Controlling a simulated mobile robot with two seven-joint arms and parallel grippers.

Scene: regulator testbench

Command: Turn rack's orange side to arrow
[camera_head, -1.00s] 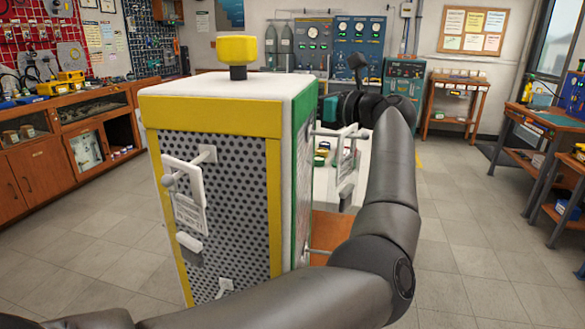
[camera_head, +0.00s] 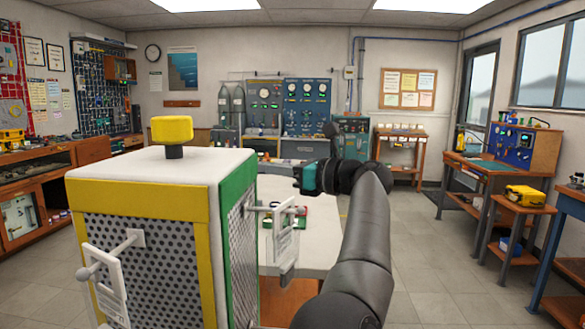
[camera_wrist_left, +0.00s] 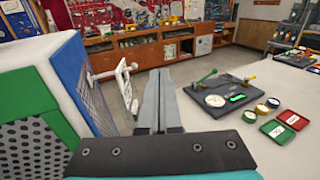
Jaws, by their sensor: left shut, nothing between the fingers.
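The rack (camera_head: 150,164) is a tall block with white edges, perforated side panels and a yellow knob (camera_head: 172,130) on top. In the head view its yellow-trimmed side (camera_head: 140,196) faces front and its green-trimmed side (camera_head: 238,205) faces right. The left wrist view shows a green side (camera_wrist_left: 40,105) and a blue side (camera_wrist_left: 72,80). No orange side or arrow shows. My left gripper (camera_wrist_left: 157,75) is shut and empty, beside a white holder (camera_wrist_left: 127,88) on the blue side; contact is unclear. In the head view its wrist (camera_head: 308,178) is right of the rack. My right gripper is not in view.
A pale worktable (camera_head: 322,230) extends behind and right of the rack. A dark board (camera_wrist_left: 232,92) with tools, small round pots and red (camera_wrist_left: 293,119) and green (camera_wrist_left: 274,132) trays lie on it. White holders (camera_head: 285,240) jut from the rack's sides.

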